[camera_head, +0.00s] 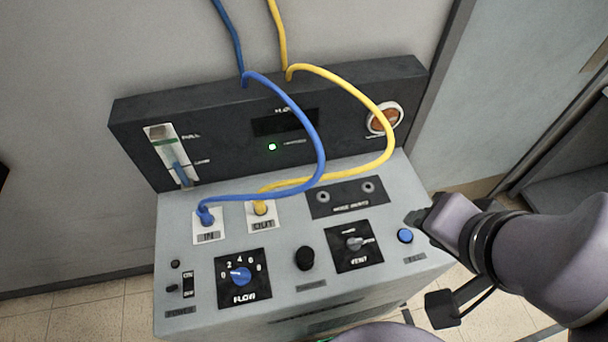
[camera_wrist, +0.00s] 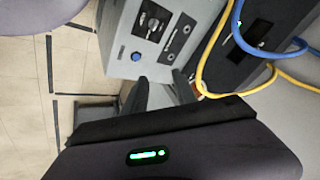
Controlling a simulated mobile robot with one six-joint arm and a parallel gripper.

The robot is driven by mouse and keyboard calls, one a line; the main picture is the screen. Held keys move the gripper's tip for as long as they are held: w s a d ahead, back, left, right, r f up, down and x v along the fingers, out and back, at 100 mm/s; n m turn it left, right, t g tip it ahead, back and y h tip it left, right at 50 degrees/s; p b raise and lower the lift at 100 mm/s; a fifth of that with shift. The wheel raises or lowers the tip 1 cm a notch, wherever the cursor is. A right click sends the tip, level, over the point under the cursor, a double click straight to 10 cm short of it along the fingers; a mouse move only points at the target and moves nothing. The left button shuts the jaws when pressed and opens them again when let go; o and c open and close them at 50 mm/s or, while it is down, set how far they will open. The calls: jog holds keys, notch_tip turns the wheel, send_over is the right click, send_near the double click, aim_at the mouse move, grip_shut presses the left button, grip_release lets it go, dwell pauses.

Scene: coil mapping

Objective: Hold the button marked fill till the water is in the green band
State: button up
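A round blue button (camera_head: 405,236) sits at the right end of the grey console top; its small label is unreadable. It also shows in the wrist view (camera_wrist: 136,56), just beyond one fingertip. My gripper (camera_head: 418,216) is close beside the button, up and right of it in the head view; no contact is visible. In the wrist view my gripper (camera_wrist: 159,78) has two dark fingers apart with nothing between them. A white level gauge (camera_head: 160,131) on the dark back panel has a green band near its upper part. Blue water (camera_head: 180,173) stands below that band.
A blue hose (camera_head: 318,130) and a yellow hose (camera_head: 390,130) loop over the console into two ports. A blue flow knob (camera_head: 240,277), a black knob (camera_head: 305,258) and a vent knob (camera_head: 354,243) stand on top. An orange round lamp (camera_head: 383,120) is at the back right.

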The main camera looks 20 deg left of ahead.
jog(key=shift+c, duration=0.4)
grip_shut()
dwell(1.5)
